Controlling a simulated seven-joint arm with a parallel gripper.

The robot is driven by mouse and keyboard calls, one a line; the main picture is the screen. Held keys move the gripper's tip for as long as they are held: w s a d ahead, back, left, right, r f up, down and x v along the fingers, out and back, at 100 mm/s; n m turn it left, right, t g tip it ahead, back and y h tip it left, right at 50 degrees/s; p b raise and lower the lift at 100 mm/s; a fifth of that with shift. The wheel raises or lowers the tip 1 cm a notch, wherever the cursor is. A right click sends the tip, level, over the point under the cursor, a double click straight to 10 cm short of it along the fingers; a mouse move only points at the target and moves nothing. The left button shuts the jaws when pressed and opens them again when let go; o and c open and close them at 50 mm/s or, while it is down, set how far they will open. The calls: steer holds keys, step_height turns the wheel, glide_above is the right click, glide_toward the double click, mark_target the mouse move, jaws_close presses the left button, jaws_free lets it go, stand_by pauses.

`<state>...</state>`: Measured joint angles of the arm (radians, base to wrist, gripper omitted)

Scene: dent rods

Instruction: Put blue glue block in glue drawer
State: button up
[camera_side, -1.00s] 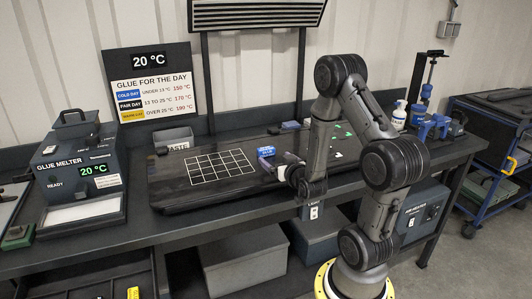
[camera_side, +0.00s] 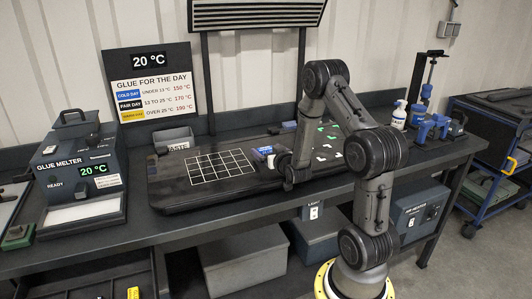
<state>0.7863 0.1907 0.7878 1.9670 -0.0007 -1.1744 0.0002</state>
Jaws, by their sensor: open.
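The blue glue block (camera_side: 264,150) appears as a small blue shape on the dark work mat, just right of the white grid. My gripper (camera_side: 273,161) is open and low over the mat, right beside the block. The gripper partly hides the block, and I cannot tell whether they touch. An open drawer (camera_side: 98,292) shows under the bench at the lower left, with a yellow block (camera_side: 133,293) in it. I cannot read whether it is the glue drawer.
The glue melter (camera_side: 80,165) stands on the bench at the left, reading 20 °C. A grey waste bin (camera_side: 174,140) stands behind the grid. Small white and green pieces (camera_side: 325,142) lie on the mat to the right. The grid area (camera_side: 215,166) is clear.

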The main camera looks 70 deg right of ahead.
steer(key=c, duration=1.4)
steer(key=shift+s+a+r, duration=0.25)
steer(key=shift+r, duration=0.15)
steer(key=s+a+r, duration=0.7)
steer(key=s+a, duration=0.2)
steer(key=n+t+y, duration=0.4)
steer(key=n+y, duration=0.2)
steer(key=y, duration=0.1)
glide_above(196, 199)
step_height(196, 199, down, 4)
steer(key=shift+r, duration=0.15)
